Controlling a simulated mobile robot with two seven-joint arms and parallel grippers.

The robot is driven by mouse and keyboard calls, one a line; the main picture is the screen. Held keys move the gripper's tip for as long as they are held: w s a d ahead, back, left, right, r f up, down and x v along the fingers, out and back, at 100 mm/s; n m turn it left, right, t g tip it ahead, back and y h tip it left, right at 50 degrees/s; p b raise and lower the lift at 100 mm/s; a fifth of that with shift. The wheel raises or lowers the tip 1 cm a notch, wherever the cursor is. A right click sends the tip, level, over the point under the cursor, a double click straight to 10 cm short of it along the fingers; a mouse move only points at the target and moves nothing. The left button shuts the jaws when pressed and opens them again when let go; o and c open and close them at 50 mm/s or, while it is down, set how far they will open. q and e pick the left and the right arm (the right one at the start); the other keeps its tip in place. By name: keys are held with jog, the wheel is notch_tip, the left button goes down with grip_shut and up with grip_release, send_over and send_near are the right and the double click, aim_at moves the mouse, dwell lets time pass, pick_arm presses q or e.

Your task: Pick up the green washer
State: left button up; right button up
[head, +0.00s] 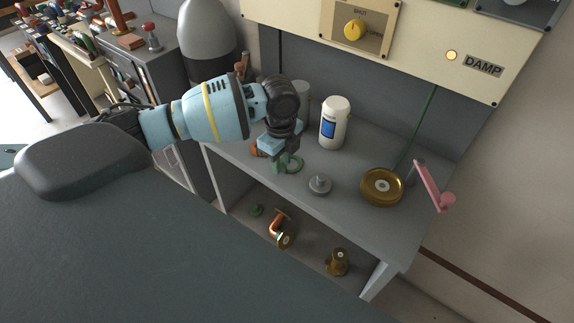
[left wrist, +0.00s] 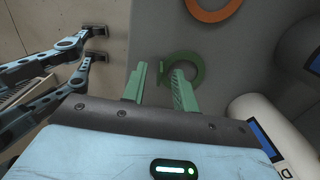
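The green washer (head: 301,164) is a flat ring lying on the grey bench top, just under my left gripper (head: 281,165). It also shows in the left wrist view (left wrist: 202,70), where its left part lies between the two green fingers. My left gripper (left wrist: 159,84) is open, its fingers spread on either side of that part of the rim. Part of the washer is hidden behind the right finger, and I cannot tell whether either finger touches it. My right gripper is in neither view.
An orange ring (left wrist: 213,19) lies near the washer. A white bottle (head: 335,124) stands behind, a grey knobbed disc (head: 319,185) to the right, then a brass wheel (head: 382,187) and pink crank (head: 430,182). Brass and copper parts (head: 338,262) lie on the shelf below. A panel hangs above.

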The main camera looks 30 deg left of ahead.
pick_arm(q)
grip_shut()
jog(key=shift+r, duration=0.1)
dwell(0.3)
jog(key=shift+r, duration=0.6)
notch_tip(320, 180, up, 2)
jog(key=shift+w+r, duration=0.1)
jog(key=shift+r, duration=0.05)
jog(key=s+a+r+p, duration=0.1)
jog(key=s, duration=1.5)
jog(key=shift+a+r, duration=0.15)
jog(key=shift+a, duration=0.15)
